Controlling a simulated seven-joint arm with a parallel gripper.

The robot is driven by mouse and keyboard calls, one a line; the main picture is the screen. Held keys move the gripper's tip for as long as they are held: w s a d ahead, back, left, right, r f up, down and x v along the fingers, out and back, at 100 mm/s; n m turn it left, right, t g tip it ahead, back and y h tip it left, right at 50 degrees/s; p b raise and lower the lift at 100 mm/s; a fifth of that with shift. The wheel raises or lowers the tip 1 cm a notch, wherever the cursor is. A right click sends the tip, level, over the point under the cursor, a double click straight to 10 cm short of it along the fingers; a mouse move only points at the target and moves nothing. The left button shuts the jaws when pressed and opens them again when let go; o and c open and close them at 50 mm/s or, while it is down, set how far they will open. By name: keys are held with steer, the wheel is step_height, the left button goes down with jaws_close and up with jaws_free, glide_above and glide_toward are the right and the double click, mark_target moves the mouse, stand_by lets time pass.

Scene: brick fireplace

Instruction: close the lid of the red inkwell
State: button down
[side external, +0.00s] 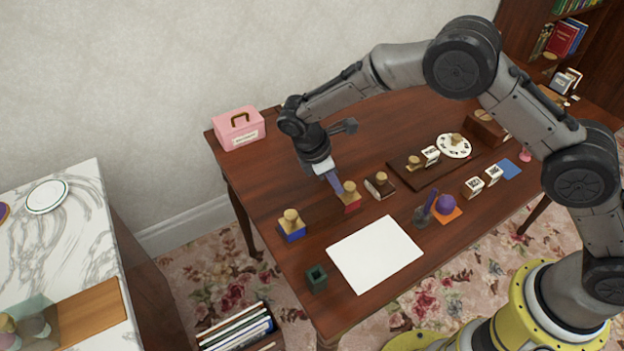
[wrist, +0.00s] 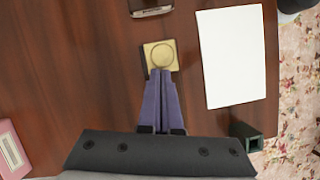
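The red inkwell (side external: 352,207) stands on the wooden table, with a tan knob on its top. In the wrist view its tan square top with a round knob (wrist: 160,56) lies just beyond my fingertips, with a dark strip along its left edge. I cannot tell whether its lid is fully down.
A blue inkwell (side external: 292,232) stands at the left, and a dark brown one (side external: 380,190) right of the red. White paper (side external: 374,254) lies in front. A green cup (side external: 316,278) is at the front edge. A pink box (side external: 239,132) stands at the back left.

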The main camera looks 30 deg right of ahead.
steer(key=a, duration=0.3)
steer(key=w+a+r, duration=0.1)
steer(key=shift+w+a, duration=0.1)
steer(key=shift+a, duration=0.05)
step_height(320, 180, up, 14)
steer(key=w, duration=0.3)
steer(key=s+d+r+m+t+y, duration=0.1)
steer(key=s+d+r+m+t, duration=0.15)
steer(key=s+d+r, duration=0.4)
steer(key=s+d+r+m+t+y, duration=0.1)
steer(key=s+d+r+m+y, duration=0.15)
steer(key=d+r, duration=0.7)
steer(key=s+d+r+m+t, duration=0.1)
steer(key=s+d+r+m, duration=0.15)
steer(key=s, duration=0.55)
steer(key=s+d+r+m+t, duration=0.1)
steer(key=s+d+m, duration=0.15)
steer(key=s, duration=0.55)
steer(key=s+f+m+t, duration=0.1)
steer(key=s+f+m, duration=0.4)
steer(key=s+f, duration=0.2)
step_height(320, 180, down, 3)
steer(key=shift+s+r+y, duration=0.1)
steer(key=shift+s+y, duration=0.25)
steer(key=shift+s, duration=0.05)
